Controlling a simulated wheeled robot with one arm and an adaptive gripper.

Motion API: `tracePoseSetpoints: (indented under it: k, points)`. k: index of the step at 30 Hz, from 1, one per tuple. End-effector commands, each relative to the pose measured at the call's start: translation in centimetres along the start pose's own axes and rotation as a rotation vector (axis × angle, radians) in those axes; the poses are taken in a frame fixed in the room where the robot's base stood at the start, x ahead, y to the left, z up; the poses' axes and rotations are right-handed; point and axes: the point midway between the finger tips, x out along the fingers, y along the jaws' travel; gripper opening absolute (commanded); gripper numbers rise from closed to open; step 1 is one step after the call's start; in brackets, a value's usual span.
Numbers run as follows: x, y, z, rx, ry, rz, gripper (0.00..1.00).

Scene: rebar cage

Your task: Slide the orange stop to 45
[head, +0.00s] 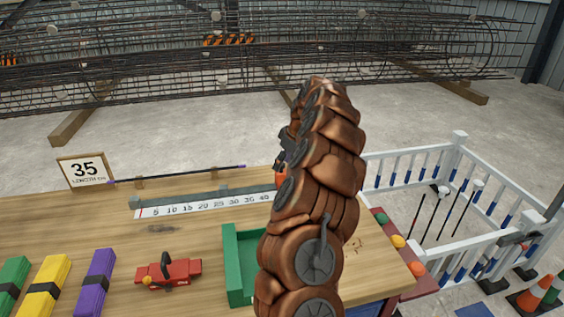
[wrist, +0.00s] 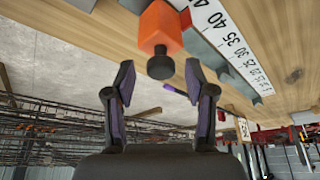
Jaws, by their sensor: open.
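The orange stop (wrist: 163,30) is a block with a black knob (wrist: 160,65) on the side facing my gripper, in the wrist view. It sits by a grey rail beside a white scale (wrist: 236,48). In the head view a sliver of the stop (head: 281,180) shows past the 40 mark, mostly hidden by my arm. Its exact mark cannot be read. My gripper (wrist: 159,80) is open, with the knob between and just beyond its fingertips, no contact visible. The scale also shows in the head view (head: 205,204), its far end hidden by my arm.
A sign (head: 85,170) reads 35, length cm. A dark rod (head: 180,174) lies behind the scale. A red tool (head: 168,274), a green tray (head: 232,265) and coloured blocks (head: 52,283) are on the table. A white railing (head: 458,150) stands right.

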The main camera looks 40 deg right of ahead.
Motion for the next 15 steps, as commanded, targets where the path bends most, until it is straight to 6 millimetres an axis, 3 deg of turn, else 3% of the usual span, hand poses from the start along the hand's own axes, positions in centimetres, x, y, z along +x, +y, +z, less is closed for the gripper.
tracePoseSetpoints:
  k: [5, 15]
  points:
    - [-1.7, 0.1, -0.1, 0.0, 0.002, 0.002, 0.55]
    - [-8.0, 0.1, -0.1, 0.0, 0.0, 0.003, 0.55]
